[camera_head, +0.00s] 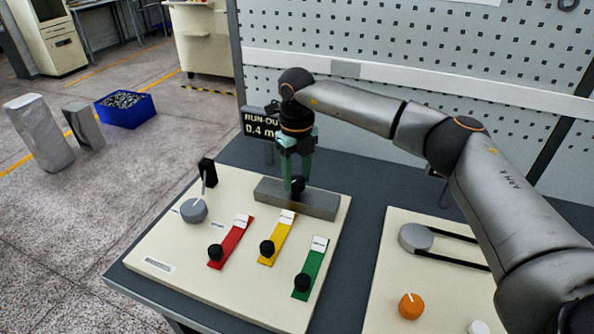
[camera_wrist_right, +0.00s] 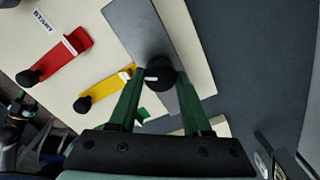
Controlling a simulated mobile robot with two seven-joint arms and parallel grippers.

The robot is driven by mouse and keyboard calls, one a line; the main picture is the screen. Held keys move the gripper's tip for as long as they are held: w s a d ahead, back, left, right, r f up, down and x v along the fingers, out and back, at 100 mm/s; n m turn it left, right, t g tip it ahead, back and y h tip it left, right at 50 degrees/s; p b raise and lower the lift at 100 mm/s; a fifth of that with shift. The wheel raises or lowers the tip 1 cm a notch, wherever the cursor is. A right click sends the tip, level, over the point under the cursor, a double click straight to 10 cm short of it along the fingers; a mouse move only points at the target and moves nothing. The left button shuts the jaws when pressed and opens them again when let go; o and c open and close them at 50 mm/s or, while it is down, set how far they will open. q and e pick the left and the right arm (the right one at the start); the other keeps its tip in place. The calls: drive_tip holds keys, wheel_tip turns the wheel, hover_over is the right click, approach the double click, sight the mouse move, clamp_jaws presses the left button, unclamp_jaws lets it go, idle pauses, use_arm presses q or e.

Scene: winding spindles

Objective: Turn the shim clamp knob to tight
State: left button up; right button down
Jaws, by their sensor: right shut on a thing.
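The shim clamp knob (camera_head: 298,184) is a small black knob on a grey metal block (camera_head: 325,204) at the back of the cream panel. In the right wrist view the knob (camera_wrist_right: 159,73) shows a short white mark pointing left. My right gripper (camera_head: 295,186), with green fingers, points down from above and is shut on the knob, one finger on each side. The fingers partly hide it in the head view. I cannot read a tight label.
Red (camera_head: 231,242), yellow (camera_head: 277,240) and green (camera_head: 311,270) strips with black knobs lie in front of the block. A grey dial with a lever (camera_head: 194,210) is at left. A run-out display (camera_head: 258,123) stands behind. A second panel (camera_head: 385,290) is at right.

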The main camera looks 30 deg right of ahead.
sight(297, 180)
drive_tip(key=m+p, duration=0.2)
drive_tip(key=m, duration=0.3)
drive_tip(key=shift+r+m, duration=0.15)
drive_tip(key=shift+m, duration=0.15)
drive_tip(key=m+p, duration=0.2)
drive_tip(key=m, duration=0.3)
drive_tip(key=shift+m, duration=0.3)
drive_tip(key=shift+w, duration=0.1)
drive_tip(key=shift+c, duration=1.7)
unclamp_jaws()
wheel_tip(297, 180, up, 12)
drive_tip(key=b, duration=0.1)
drive_tip(key=shift+r, duration=0.15)
